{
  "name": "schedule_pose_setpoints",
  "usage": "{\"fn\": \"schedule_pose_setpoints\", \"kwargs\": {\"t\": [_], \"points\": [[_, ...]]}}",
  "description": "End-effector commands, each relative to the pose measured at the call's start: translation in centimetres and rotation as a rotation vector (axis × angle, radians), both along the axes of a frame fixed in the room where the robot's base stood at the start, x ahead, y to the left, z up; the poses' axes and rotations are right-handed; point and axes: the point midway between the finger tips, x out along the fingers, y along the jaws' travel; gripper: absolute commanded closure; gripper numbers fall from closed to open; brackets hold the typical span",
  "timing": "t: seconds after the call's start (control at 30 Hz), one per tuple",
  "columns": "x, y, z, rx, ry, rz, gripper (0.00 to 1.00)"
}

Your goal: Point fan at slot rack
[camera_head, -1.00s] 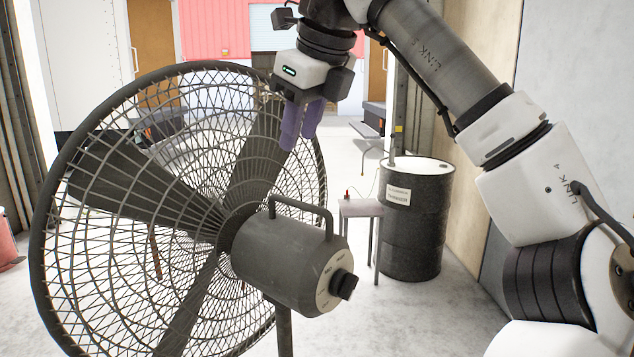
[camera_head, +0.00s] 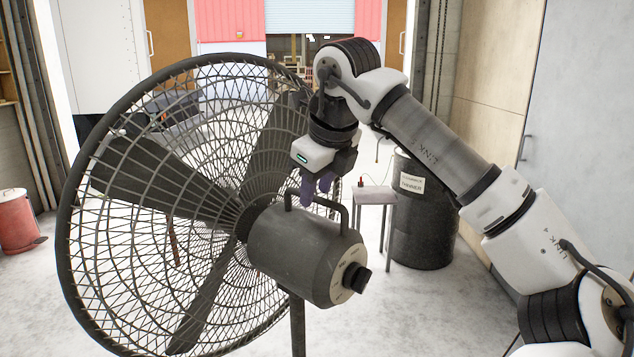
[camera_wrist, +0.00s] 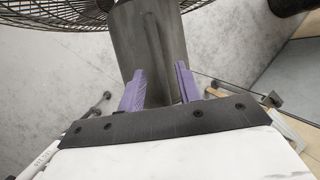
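The large dark fan (camera_head: 300,250) stands in front of me on a pole, its round wire cage facing away to the left and its motor housing, knob and top handle towards me. My gripper (camera_head: 317,190) is right above the handle (camera_head: 344,218), fingers pointing down. In the wrist view my two purple fingers (camera_wrist: 160,87) are apart, with the grey motor housing (camera_wrist: 150,40) beyond them. I cannot make out a slot rack for certain.
A black drum (camera_head: 425,225) and a small table (camera_head: 375,196) stand behind the fan to the right. A red bin (camera_head: 17,222) is at the far left. A dark case (camera_head: 172,108) shows through the cage. Bare floor lies at the lower left and right.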

Motion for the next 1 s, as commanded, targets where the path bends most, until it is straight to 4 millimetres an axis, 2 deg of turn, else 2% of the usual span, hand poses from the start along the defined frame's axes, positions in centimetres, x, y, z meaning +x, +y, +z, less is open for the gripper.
{"fn": "schedule_pose_setpoints", "kwargs": {"t": [0.33, 0.6, 1.0], "points": [[0.14, 0.05, -0.37, 0.000, 0.000, -0.001, 0.67], [0.14, 0.06, -0.34, 0.000, 0.000, -0.001, 1.00], [-0.10, -0.29, -0.35, 0.001, 0.000, 0.002, 1.00]]}}
